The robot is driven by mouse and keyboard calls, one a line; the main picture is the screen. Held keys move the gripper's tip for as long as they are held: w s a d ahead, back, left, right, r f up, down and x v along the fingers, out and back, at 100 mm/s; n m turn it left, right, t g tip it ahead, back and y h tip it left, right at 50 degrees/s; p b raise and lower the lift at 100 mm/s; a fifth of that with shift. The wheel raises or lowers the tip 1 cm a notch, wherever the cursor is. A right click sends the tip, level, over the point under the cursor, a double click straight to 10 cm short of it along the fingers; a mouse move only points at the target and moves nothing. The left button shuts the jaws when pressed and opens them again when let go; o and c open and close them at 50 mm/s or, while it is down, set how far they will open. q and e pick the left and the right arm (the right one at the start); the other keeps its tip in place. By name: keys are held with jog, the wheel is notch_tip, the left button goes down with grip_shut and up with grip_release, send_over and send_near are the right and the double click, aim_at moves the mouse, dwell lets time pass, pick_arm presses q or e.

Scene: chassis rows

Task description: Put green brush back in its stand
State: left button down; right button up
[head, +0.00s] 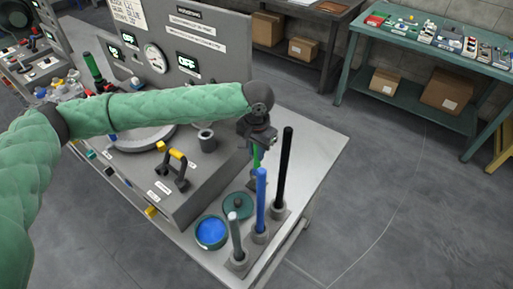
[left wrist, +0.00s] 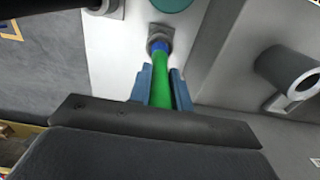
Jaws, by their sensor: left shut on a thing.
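My left gripper (head: 257,138) is shut on the green brush (head: 256,156), above the far end of the row of brush holders. In the left wrist view the green brush (left wrist: 168,82) runs between the fingers (left wrist: 160,88), and its far end is blue. That blue end lines up with the mouth of a grey holder cup (left wrist: 160,36); I cannot tell how far inside it is. In the head view the arm and the brushes partly hide that spot. My right gripper is not in view.
A black brush (head: 284,165), a blue brush (head: 261,198) and a grey brush (head: 235,235) stand upright in the row. A grey panel box (head: 180,200) stands left. The bench's right side is clear.

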aim_at(257, 161)
pick_arm(q)
jog(key=shift+f, duration=2.6)
jog(key=c, duration=1.2)
grip_release()
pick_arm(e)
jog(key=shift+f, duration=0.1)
pick_arm(q)
jog(key=shift+r+b, duration=0.6)
jog(key=shift+r, duration=0.75)
jog(key=shift+r+b, duration=0.6)
jog(key=shift+r, duration=1.95)
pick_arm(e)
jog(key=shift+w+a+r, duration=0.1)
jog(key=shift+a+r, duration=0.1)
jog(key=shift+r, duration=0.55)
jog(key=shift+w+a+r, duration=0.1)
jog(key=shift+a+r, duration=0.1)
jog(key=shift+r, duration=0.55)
